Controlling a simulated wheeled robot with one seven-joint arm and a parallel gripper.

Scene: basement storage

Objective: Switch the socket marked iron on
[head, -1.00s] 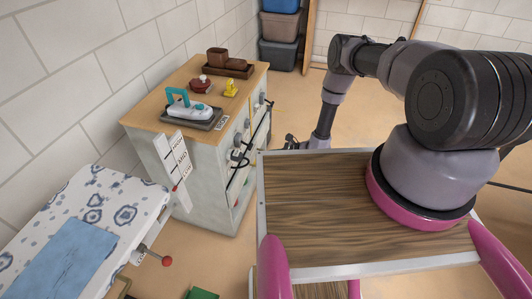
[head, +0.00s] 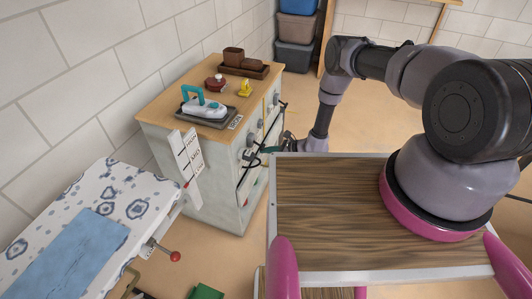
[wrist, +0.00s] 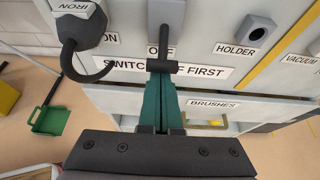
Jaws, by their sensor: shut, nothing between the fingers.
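In the wrist view a grey switch box (wrist: 167,14) on the cabinet front has a dark lever with a crossbar end (wrist: 161,66). The lever hangs down over the OFF label (wrist: 153,49); an ON label (wrist: 108,38) is to its left. A dark plug (wrist: 82,30) with an IRON tag and a curved cord sits left of the switch. My gripper (wrist: 161,80) has its green fingers shut and empty, with the tips just below the crossbar; I cannot tell if they touch. In the head view my gripper (head: 287,142) is small beside the cabinet front.
The cabinet (head: 215,180) carries a teal-handled iron (head: 204,107) on a tray. Its front has a HOLDER socket (wrist: 256,33) and a BRUSHES compartment (wrist: 213,104). An ironing board (head: 135,190) stands at left, and a green dustpan (wrist: 50,120) lies on the floor.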

